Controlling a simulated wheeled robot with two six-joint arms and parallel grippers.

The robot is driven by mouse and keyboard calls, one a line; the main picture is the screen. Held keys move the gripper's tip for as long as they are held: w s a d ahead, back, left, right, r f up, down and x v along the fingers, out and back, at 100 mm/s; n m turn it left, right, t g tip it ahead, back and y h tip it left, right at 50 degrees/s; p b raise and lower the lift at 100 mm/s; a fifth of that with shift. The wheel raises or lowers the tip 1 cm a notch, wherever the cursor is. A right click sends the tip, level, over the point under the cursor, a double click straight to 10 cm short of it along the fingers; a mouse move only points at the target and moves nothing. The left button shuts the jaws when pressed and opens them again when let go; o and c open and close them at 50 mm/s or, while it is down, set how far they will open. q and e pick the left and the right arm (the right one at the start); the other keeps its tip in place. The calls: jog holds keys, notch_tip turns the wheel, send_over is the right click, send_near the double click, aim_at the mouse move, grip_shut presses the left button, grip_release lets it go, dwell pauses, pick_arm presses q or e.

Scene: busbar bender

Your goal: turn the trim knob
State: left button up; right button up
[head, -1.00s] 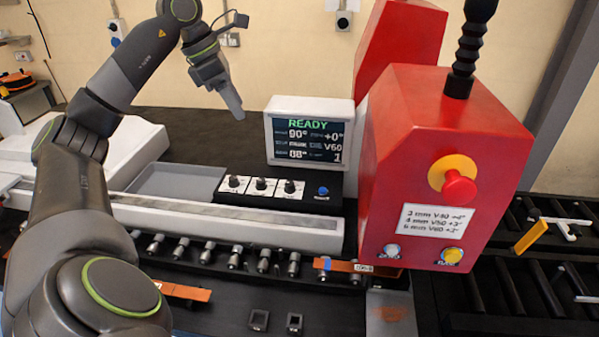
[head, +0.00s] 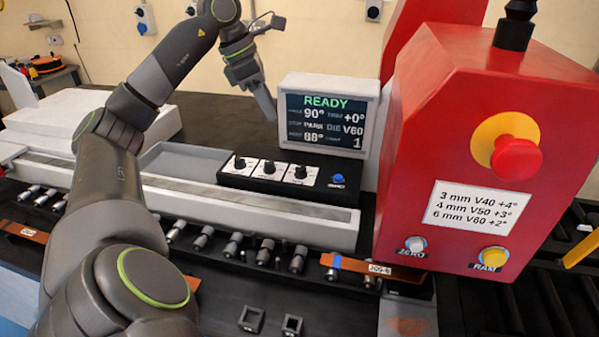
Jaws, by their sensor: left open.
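A black control panel (head: 318,187) holds three dark knobs on white plates: a left knob (head: 240,163), a middle knob (head: 270,167) and a right knob (head: 301,172). Their labels are too small to read, so I cannot tell which is the trim knob. The screen (head: 325,117) behind the panel reads READY, 90°, trim +0°, die V60. My left gripper (head: 268,107) is open and empty, pointing down above and behind the panel, left of the screen, apart from the knobs. My right gripper is not in view.
A blue button (head: 338,178) sits at the panel's right end. The red press housing (head: 480,130) stands at right with a red stop button (head: 515,158), a label card (head: 471,208), and ZERO (head: 415,244) and RAM (head: 494,257) buttons. A copper bar (head: 350,264) lies in front.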

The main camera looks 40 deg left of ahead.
aim_at(300, 167)
pick_arm(q)
jog(key=p+x, duration=0.4)
jog(key=x, duration=1.3)
jog(key=shift+w+f+p, duration=0.1)
jog(key=shift+f+p, duration=0.1)
jog(key=shift+p, duration=0.15)
